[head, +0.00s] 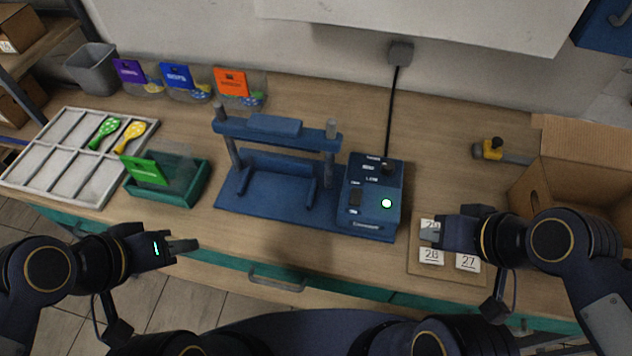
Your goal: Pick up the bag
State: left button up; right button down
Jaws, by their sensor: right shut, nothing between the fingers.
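A clear bag with a green label (147,171) lies tilted in a small green tray (194,198) at the left front of the table. Three more clear bags stand in a row at the back left, with a purple label (129,71), a blue label (177,76) and an orange label (231,82). My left gripper (190,245) is in front of the table edge, below and apart from the green tray, and holds nothing visible. My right gripper (430,233) is shut and empty over the number tiles at the right front.
A blue press (268,178) with a control box (371,195) fills the middle. Number tiles (431,257) lie on a board. A cardboard box (570,135) stands at right.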

aim_at(129, 71)
jog(key=j+z, duration=0.2)
jog(key=z, duration=0.15)
jog(key=j+z, duration=0.15)
jog(key=z, duration=0.25)
jog(key=j+z, duration=0.2)
jog(key=z, duration=0.15)
jog(key=k+j+z, duration=0.2)
jog(key=j, duration=0.3)
jog(key=k+j+z, duration=0.15)
jog(key=j, duration=0.3)
jog(key=k+j+z, duration=0.2)
jog(key=j, duration=0.25)
jog(key=k+j+z, duration=0.2)
jog(key=k+j, duration=0.1)
jog(key=j, duration=0.25)
jog(key=k+j, duration=0.1)
jog(key=j, duration=0.2)
jog(key=k+j, duration=0.15)
jog(key=j, duration=0.2)
jog(key=k+j, duration=0.1)
jog(key=j, duration=0.25)
